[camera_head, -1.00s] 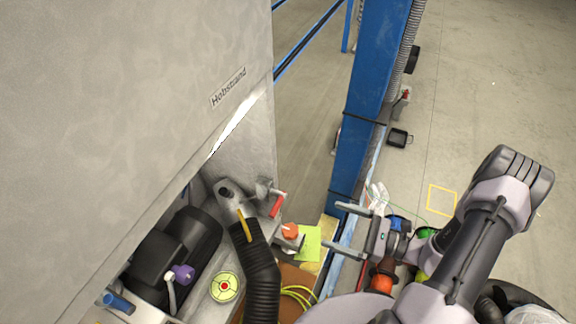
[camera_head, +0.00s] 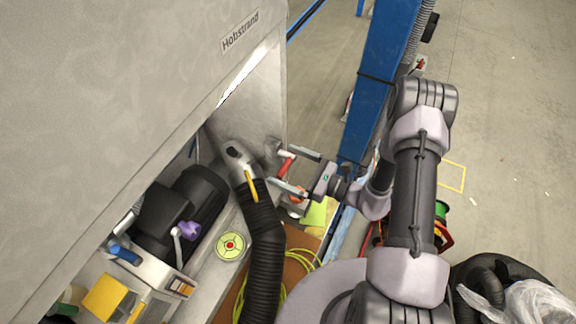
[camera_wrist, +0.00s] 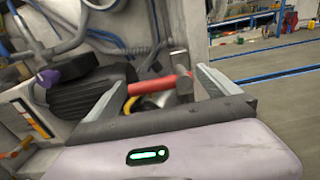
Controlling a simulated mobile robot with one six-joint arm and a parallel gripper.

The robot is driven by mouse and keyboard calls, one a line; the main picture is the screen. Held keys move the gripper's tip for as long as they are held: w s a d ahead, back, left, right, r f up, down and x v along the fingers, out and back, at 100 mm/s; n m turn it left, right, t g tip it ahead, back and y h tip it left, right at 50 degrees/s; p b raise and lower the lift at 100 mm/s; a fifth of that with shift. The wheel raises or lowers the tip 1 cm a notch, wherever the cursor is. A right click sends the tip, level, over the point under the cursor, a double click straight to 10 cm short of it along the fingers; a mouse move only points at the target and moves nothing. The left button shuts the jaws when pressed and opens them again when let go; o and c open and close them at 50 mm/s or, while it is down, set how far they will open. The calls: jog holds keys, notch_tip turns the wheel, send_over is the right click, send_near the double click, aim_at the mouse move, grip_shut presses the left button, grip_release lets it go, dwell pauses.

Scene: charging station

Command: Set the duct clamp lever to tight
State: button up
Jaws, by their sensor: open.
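A black corrugated duct (camera_head: 264,250) runs up to a grey metal elbow (camera_head: 238,158) under the machine housing. A yellow strip or lever (camera_head: 250,186) lies along the duct's top end. A red lever (camera_head: 285,166) with a pale end sticks out just right of the elbow. In the wrist view this red lever (camera_wrist: 152,86) lies crosswise between my fingers. My gripper (camera_head: 281,167) is open, with one finger on each side of the red lever. I cannot tell whether either finger touches it. No marking for tight is readable.
A black motor (camera_head: 185,205) with a purple knob (camera_head: 189,230) stands left of the duct. The grey housing (camera_head: 130,100) overhangs from above left. A blue post (camera_head: 388,60) rises behind my arm. Yellow cable (camera_head: 297,270) lies at the duct's right. Open floor lies at right.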

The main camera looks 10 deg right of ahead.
jog(key=shift+c, duration=0.4)
jog(key=c, duration=2)
